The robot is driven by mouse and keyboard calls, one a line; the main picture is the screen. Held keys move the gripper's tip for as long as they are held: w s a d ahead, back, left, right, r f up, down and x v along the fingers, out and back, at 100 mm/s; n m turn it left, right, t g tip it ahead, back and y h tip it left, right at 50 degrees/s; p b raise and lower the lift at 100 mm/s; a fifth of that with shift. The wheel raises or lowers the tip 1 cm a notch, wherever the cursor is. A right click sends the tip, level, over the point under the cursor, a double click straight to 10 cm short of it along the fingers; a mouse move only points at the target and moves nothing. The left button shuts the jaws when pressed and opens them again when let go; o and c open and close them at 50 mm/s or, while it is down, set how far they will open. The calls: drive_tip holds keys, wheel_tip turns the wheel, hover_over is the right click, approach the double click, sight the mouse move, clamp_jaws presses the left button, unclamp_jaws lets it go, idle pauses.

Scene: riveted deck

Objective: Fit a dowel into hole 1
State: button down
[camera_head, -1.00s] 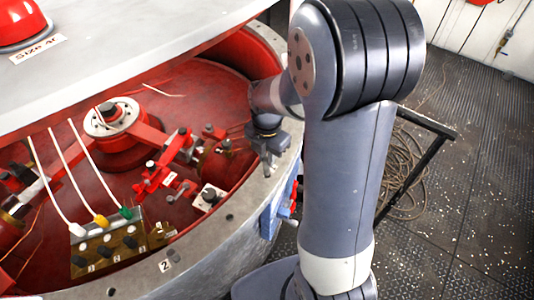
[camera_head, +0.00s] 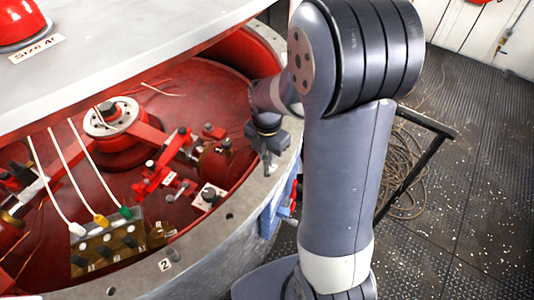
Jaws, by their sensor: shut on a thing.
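My gripper (camera_head: 267,163) is at the right inner edge of the round metal housing, pointing down beside its grey rim (camera_head: 230,216). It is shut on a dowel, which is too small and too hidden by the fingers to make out. The rim has small dark holes and a tag marked 2 (camera_head: 165,265) at the front. I cannot make out which hole is hole 1. I cannot tell whether the dowel touches the rim.
A brass block (camera_head: 107,243) with black knobs and white, yellow and green plugs sits at lower left inside the red housing. Red clamps (camera_head: 160,172) stand mid-housing. A pale cover (camera_head: 130,45) overhangs the back. A black rail (camera_head: 425,124) and coiled rope (camera_head: 405,175) are at right.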

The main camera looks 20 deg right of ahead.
drive_tip(key=shift+f+b, duration=1.35)
drive_tip(key=shift+f, duration=0.4)
idle(0.6)
drive_tip(key=c, duration=1.3)
unclamp_jaws()
drive_tip(key=shift+o, duration=0.2)
wheel_tip(320, 180, up, 11)
drive_tip(key=shift+f, duration=0.1)
wheel_tip(320, 180, down, 11)
drive_tip(key=shift+r, duration=0.15)
drive_tip(key=shift+r+p, duration=0.4)
drive_tip(key=shift+r, duration=0.05)
